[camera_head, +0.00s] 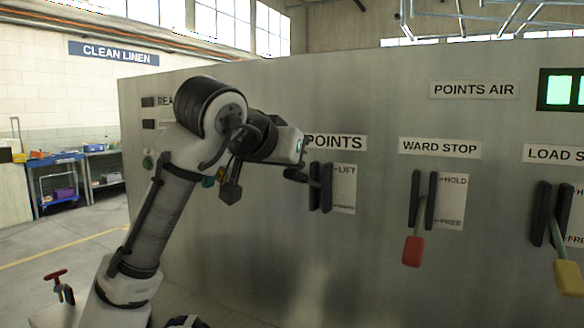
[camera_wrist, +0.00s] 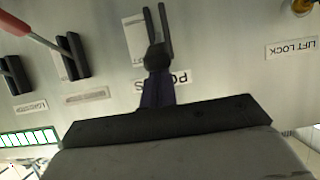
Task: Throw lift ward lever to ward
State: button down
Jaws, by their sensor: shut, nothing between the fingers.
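The points lever (camera_head: 316,183) stands between two dark upright guide plates on the grey panel, under the POINTS sign. The word LIFT is at the top of its white label (camera_head: 344,187); the lower word is too blurred to read. My gripper (camera_head: 295,173) is shut and right at the lever, level with the upper part of the guides. In the wrist view my gripper (camera_wrist: 156,60) overlaps the lever's dark end, with the guide plates (camera_wrist: 166,28) just beyond. The lever's handle is largely hidden, and I cannot tell whether the fingers touch it.
To the right on the same panel are a red-handled lever (camera_head: 413,250) under WARD STOP and a yellow-handled lever (camera_head: 568,277). A brass-coloured knob (camera_wrist: 302,6) is near the LIFT LOCK sign (camera_wrist: 291,48) in the wrist view. Open floor lies at the left.

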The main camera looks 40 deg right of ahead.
notch_tip(320, 180, down, 12)
jog(key=a+t+h+b, duration=0.1)
jog(key=h+b, duration=0.3)
jog(key=b, duration=0.9)
jog(key=shift+s+f+t+h+b, duration=0.25)
jog(key=shift+s+t+h+b, duration=0.05)
jog(key=shift+b, duration=0.1)
